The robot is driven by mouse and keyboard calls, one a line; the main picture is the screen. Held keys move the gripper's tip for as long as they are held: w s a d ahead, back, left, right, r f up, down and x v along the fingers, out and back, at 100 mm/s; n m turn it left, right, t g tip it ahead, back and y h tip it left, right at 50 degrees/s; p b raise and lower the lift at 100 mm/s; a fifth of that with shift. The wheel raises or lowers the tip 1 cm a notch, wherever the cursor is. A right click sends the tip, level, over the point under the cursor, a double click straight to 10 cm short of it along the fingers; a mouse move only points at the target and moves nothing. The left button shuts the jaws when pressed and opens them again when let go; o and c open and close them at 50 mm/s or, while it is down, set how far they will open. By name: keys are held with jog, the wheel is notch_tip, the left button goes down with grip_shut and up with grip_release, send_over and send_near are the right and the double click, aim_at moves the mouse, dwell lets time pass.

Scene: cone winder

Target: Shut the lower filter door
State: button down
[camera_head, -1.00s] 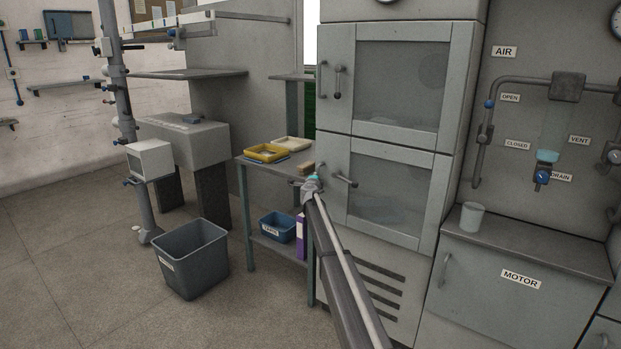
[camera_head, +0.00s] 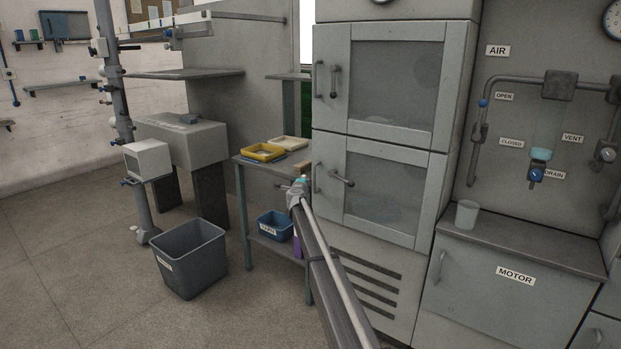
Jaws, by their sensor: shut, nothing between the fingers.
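The lower filter door (camera_head: 432,200) is a grey framed door with a dark window, in the lower half of the tall cabinet. It looks about flush with the cabinet front; I cannot tell whether a small gap is left. A fixed pull handle (camera_head: 317,178) is at its left edge. Its turning lever (camera_head: 342,179) slants down to the right, while the upper door's lever (camera_head: 334,80) stands upright. My gripper (camera_head: 302,181) is shut and empty, just left of the pull handle in the picture. I cannot tell whether it touches the door.
The upper filter door (camera_head: 440,85) looks flush. A small side table (camera_head: 247,161) stands left of the cabinet, near my gripper, with a yellow tray (camera_head: 263,153) and a brown block on it. A grey bin (camera_head: 190,262) stands on the floor; the floor left of it is clear.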

jog(key=s+a, duration=0.5)
jog(key=s, duration=0.1)
jog(key=shift+s, duration=0.25)
jog(key=shift+s, duration=0.1)
jog(key=s+d+f+n+g+y, duration=0.1)
jog(key=s+f+n+g+y, duration=0.2)
jog(key=s+n, duration=0.5)
jog(key=s+d+f+n+g+y, duration=0.2)
jog(key=s+f+n+g+y, duration=0.15)
jog(key=s, duration=0.95)
jog(key=s+d+f+n+g+y, duration=0.1)
jog(key=s+f+n+g+y, duration=0.2)
jog(key=s+n, duration=0.5)
jog(key=s+d+f+g+h, duration=0.25)
jog(key=s+d, duration=0.25)
jog(key=s, duration=0.6)
jog(key=s+d+f+g+h, duration=0.25)
jog(key=s+d+f, duration=0.2)
jog(key=s, duration=0.65)
jog(key=s+d+f+g+h, duration=0.1)
jog(key=s+d+f+g, duration=0.15)
jog(key=s+d, duration=0.65)
notch_tip(320, 180, up, 25)
jog(key=s+a+p, duration=0.2)
jog(key=p, duration=2.3)
jog(key=shift+a+g, duration=0.4)
